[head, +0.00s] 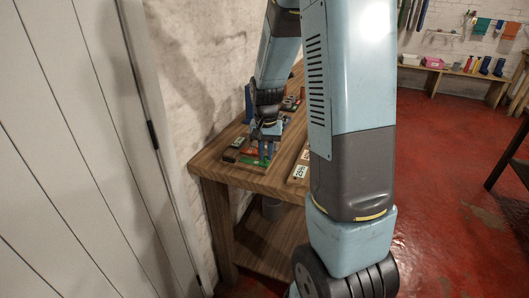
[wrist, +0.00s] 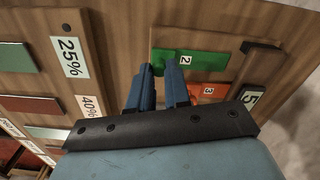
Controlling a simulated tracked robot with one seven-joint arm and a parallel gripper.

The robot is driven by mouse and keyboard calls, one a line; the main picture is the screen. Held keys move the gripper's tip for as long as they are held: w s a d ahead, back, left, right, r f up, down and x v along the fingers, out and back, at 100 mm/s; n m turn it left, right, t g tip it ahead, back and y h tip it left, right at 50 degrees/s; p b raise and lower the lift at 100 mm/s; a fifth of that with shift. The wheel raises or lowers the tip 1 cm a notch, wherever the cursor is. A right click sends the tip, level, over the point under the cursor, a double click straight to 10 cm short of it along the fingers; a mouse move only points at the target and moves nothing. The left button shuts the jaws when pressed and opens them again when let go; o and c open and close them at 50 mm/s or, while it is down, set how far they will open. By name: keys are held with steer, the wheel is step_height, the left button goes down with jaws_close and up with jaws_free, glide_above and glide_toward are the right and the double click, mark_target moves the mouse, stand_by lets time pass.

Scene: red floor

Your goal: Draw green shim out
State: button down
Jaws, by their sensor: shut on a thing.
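The green shim (wrist: 195,62), a flat bar marked 2, lies along a wooden board on the bench in the wrist view. In the head view the shim (head: 253,160) shows near the bench's front edge, partly behind my gripper. My gripper (wrist: 158,70) has its two blue fingers close together at the left end of the shim, shut on it. In the head view my gripper (head: 267,155) reaches down to the bench top. The fingers hide part of the shim's end.
An orange shim (wrist: 208,91) marked 3 and a black piece (wrist: 250,98) marked 5 lie close beside the green shim. A 25% label (wrist: 69,57) and a 40% label (wrist: 90,106) are to the left. A white wall borders the wooden bench (head: 228,172).

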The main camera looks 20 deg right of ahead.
steer(key=c, duration=1.1)
jaws_free()
steer(key=shift+s+d, duration=0.1)
steer(key=shift+o, duration=0.2)
steer(key=shift+r, duration=0.1)
step_height(320, 180, up, 14)
steer(key=shift+f, duration=0.25)
steer(key=s+a+r+n+t, duration=0.2)
steer(key=s+r+n, duration=0.1)
steer(key=s, duration=0.7)
steer(key=s+a+r+n+t, duration=0.3)
steer(key=s+r, duration=0.3)
steer(key=s, duration=0.5)
steer(key=shift+s+a+t, duration=0.25)
steer(key=shift+a+t, duration=0.05)
steer(key=shift+a, duration=0.05)
